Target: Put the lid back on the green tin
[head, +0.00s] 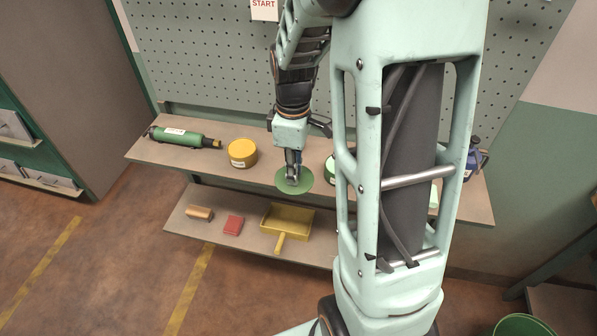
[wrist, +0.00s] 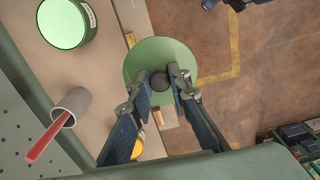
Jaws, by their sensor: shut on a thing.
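The green lid (head: 283,184) is a flat round disc with a dark knob, held level in front of the upper shelf's edge. My gripper (head: 292,179) is shut on the lid's knob, and the wrist view shows the lid (wrist: 150,56) under the fingertips (wrist: 169,80). The green tin (head: 330,168) stands on the upper shelf to the right of the lid, mostly hidden behind my arm. In the wrist view the green tin (wrist: 62,22) is at the upper left, apart from the lid, with a pale green round top face and a white label.
A grey cup (wrist: 72,104) holds a red stick. The lower shelf holds a yellow dustpan (head: 287,220), a red block (head: 233,225) and a tan block (head: 200,212). A pegboard (head: 200,70) stands behind.

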